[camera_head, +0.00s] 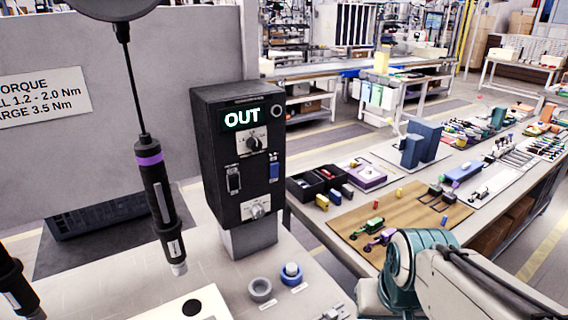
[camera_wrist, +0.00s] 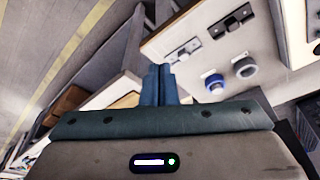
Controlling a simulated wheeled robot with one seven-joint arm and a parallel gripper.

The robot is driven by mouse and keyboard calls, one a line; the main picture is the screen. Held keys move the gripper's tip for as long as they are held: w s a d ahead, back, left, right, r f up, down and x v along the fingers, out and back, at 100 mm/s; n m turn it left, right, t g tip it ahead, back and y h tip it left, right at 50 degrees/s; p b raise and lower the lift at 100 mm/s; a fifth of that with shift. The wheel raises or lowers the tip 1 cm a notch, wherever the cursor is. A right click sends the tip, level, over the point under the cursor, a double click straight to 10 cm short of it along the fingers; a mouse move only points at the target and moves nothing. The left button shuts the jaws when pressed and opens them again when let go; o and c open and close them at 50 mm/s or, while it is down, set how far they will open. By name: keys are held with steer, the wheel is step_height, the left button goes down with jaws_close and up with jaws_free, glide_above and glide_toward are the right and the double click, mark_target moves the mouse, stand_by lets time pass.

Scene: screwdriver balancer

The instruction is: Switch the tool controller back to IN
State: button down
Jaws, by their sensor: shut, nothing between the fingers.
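The tool controller (camera_head: 237,155) is a black box on a grey post in the head view. Its lit display (camera_head: 242,117) reads OUT. Its front has an upper knob (camera_head: 252,142) on a white plate, a dark switch (camera_head: 233,180) at left, a blue switch (camera_head: 274,167) at right and a lower knob (camera_head: 257,210) on a light plate. The knob settings are too small to read. My gripper (camera_wrist: 161,84) is shut and empty in the wrist view, its fingers together. In the head view only my arm shows at lower right, apart from the controller; the fingertips are out of frame.
A screwdriver (camera_head: 160,195) with a purple band hangs left of the controller. A grey ring (camera_head: 260,289) and a blue-capped piece (camera_head: 291,273) stand on the bench in front; both also show in the wrist view. A cluttered table (camera_head: 330,236) lies to the right.

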steer(key=w+a+r+m+t+y+p, duration=0.1)
steer(key=w+a+r+m+t+y, duration=0.1)
steer(key=w, duration=0.6)
steer(key=w+a+r+m+t+y+p, duration=0.1)
steer(key=w+a+r+m+y, duration=0.1)
steer(key=w+a+r+m, duration=0.3)
steer(key=w+a+r+m+t+y+p, duration=0.1)
steer(key=w+a+r+m, duration=0.3)
steer(key=w+r, duration=0.4)
steer(key=w+a+t, duration=0.1)
steer(key=w, duration=0.2)
steer(key=shift+r+t+y, duration=0.2)
steer(key=shift+t+y, duration=0.1)
steer(key=shift+y, duration=0.1)
steer(key=p, duration=0.2)
glide_toward(276, 170)
step_height(276, 170, down, 4)
steer(key=w+a, duration=0.2)
steer(key=shift+w+a+r, duration=0.1)
steer(key=shift+w+a, duration=0.2)
steer(key=shift+w, duration=0.6)
